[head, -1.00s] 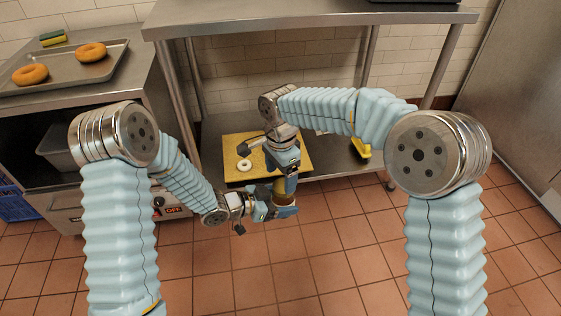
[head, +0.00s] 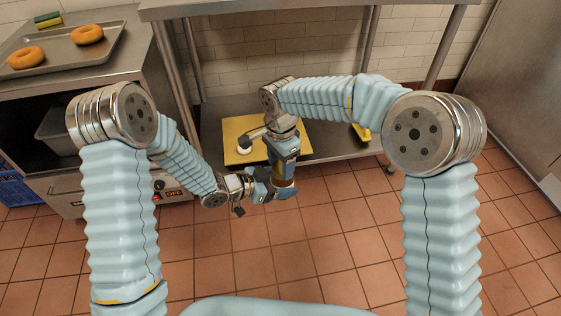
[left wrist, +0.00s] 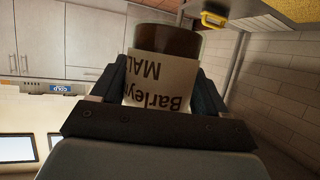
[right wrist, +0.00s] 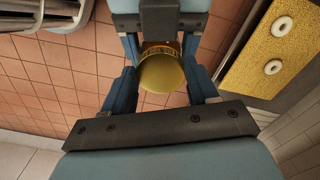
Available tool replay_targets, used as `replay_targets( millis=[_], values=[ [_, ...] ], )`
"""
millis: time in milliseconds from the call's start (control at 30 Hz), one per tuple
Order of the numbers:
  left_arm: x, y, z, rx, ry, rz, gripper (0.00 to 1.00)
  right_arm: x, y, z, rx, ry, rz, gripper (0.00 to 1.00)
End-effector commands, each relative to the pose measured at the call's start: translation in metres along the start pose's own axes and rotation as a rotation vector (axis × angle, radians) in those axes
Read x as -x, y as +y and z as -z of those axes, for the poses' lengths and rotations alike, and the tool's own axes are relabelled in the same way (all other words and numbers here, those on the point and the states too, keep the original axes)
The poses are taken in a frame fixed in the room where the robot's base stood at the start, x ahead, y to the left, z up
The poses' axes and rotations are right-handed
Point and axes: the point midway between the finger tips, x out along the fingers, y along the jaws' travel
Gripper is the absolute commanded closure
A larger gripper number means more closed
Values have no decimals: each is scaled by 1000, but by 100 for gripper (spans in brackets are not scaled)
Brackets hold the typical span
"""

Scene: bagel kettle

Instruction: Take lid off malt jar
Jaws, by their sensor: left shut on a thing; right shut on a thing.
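The malt jar (left wrist: 167,42) is brown, with a pale label reading "Barley MAL..." that appears upside down in the left wrist view. My left gripper (head: 268,190) is shut on the jar's sides, its fingers flanking the label. The round gold lid (right wrist: 162,73) lies between the fingers of my right gripper (right wrist: 162,82), which is shut on it from above. A strip of amber shows beside the lid at its far edge. In the head view my grippers hide most of the jar and lid. I cannot tell whether the lid is loose or seated.
A low steel shelf (head: 325,143) behind bears a yellow board (head: 232,133) with pale dough rings (right wrist: 273,67). A yellow object (head: 361,132) is at the shelf's right. A tray (head: 75,55) of bagels stands at upper left. The tiled floor (head: 330,240) is clear.

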Motion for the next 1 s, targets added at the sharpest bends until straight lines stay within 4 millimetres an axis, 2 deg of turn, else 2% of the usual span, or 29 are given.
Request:
replay_targets(
  millis=[33,200,300,600,633,700,800,1000],
  values=[
    [-2,6,2,-7,4,-14,100,2,-3,1,58,1,13,78],
    [-2,7,2,-8,4,-18,100,2,-2,1,388,5,16,78],
    [-2,8,2,-8,4,-19,100,3,-1,0,515,6,18,78],
    [-3,9,2,-9,5,-23,100,4,-2,0,555,7,20,78],
    [-3,9,2,-9,5,-23,100,4,-2,0,555,7,20,40],
    [-3,9,2,-9,5,-23,100,4,-2,0,555,7,19,29],
    [-2,8,2,-8,4,-20,100,3,-1,0,555,6,17,16],
    [-2,5,2,-6,3,-13,100,2,0,0,554,4,12,16]
  ],
)
